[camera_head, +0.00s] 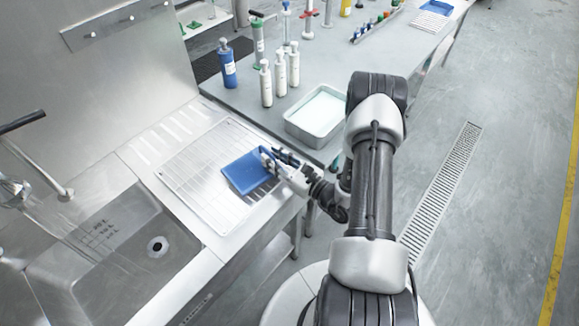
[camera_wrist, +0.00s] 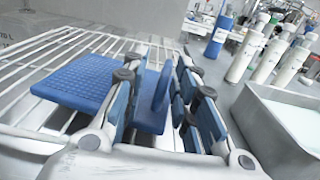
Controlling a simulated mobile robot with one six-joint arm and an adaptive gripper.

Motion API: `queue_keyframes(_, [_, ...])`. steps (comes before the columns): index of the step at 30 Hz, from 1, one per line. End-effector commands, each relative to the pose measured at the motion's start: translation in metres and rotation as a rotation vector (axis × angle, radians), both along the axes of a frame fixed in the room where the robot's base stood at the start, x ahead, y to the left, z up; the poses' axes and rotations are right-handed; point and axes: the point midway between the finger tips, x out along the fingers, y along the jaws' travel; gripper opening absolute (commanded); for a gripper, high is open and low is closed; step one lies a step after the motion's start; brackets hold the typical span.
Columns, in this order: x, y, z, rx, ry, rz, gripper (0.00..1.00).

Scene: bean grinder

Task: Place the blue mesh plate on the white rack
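The blue mesh plate (camera_head: 244,174) lies flat on the white wire rack (camera_head: 190,190), near its right side. In the wrist view the plate (camera_wrist: 80,82) shows its dotted surface, and an upright blue tab (camera_wrist: 161,88) stands at its right end. My gripper (camera_head: 270,157) is at the plate's right edge. In the wrist view its fingers (camera_wrist: 155,95) stand apart on both sides of the tab, with a visible gap on the left. The right finger is close to the tab; I cannot tell if it touches. The rack (camera_wrist: 40,55) also shows behind the plate.
A sink (camera_head: 115,240) with a faucet lies left of the rack. A grey tray of pale liquid (camera_head: 318,112) stands on the bench to the right of the rack. White bottles (camera_head: 280,75) and a blue bottle (camera_head: 227,65) stand behind. The rack's left part is bare.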

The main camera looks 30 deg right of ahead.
Motion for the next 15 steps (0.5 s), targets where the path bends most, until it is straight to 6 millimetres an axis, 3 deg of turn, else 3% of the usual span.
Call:
queue_keyframes(7, [-0.050, -0.018, 0.001, 0.002, 0.001, -0.006, 0.27])
queue_keyframes(15, [-0.070, -0.019, 0.007, -0.010, -0.008, 0.025, 0.27])
